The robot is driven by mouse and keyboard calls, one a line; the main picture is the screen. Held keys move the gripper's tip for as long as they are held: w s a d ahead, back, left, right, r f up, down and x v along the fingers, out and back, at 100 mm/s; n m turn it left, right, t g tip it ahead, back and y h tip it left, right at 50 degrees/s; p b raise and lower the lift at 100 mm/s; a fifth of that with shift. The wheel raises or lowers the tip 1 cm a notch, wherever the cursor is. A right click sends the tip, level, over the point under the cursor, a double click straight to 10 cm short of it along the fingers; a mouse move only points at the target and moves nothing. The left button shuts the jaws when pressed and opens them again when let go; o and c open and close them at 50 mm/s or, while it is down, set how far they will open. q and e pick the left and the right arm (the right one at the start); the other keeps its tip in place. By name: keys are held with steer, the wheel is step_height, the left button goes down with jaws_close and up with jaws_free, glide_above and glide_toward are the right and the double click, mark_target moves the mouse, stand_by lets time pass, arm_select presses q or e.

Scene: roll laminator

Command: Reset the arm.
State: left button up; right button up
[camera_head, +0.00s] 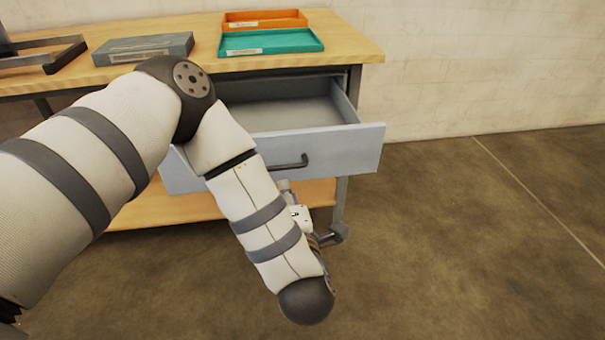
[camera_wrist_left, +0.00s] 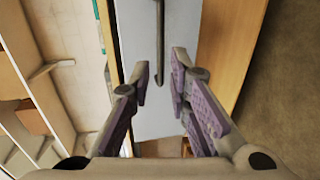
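My left arm reaches in from the left in the head view and bends down in front of the open drawer (camera_head: 345,150). My left gripper (camera_head: 287,190) is mostly hidden behind my forearm, just below the drawer's dark handle (camera_head: 290,163). In the left wrist view, my left gripper (camera_wrist_left: 161,72) has its two purple-padded fingers apart with nothing held between them. The grey drawer front (camera_wrist_left: 142,25) and the bar handle (camera_wrist_left: 160,40) show ahead of the fingers. I cannot tell whether a finger touches the handle. My right gripper is in neither view.
The wooden table (camera_head: 345,47) carries a teal tray (camera_head: 270,42), an orange tray (camera_head: 265,20), a grey box (camera_head: 142,48) and a dark frame (camera_head: 45,55) at left. A lower shelf (camera_head: 165,210) lies under the drawer. The floor (camera_head: 480,240) at right is clear.

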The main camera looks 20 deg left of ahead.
arm_select(q)
steer(key=s+d+f+m+g+h+p, duration=0.25)
steer(key=s+f+m+g+h, duration=0.45)
steer(key=s+f+m, duration=0.85)
steer(key=s+a+m+g, duration=0.2)
steer(key=s+m+g, duration=0.2)
steer(key=s, duration=0.8)
steer(key=s+a+f+m+g+h, duration=0.1)
steer(key=s+m+g, duration=0.3)
steer(key=s, duration=0.8)
steer(key=shift+s+a+f+g, duration=0.3)
steer(key=shift+s+a+g, duration=0.1)
steer(key=shift+a, duration=0.45)
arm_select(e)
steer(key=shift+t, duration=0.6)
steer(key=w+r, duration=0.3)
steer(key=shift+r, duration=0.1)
arm_select(q)
steer(key=shift+w+m, duration=0.1)
steer(key=shift+m, duration=0.15)
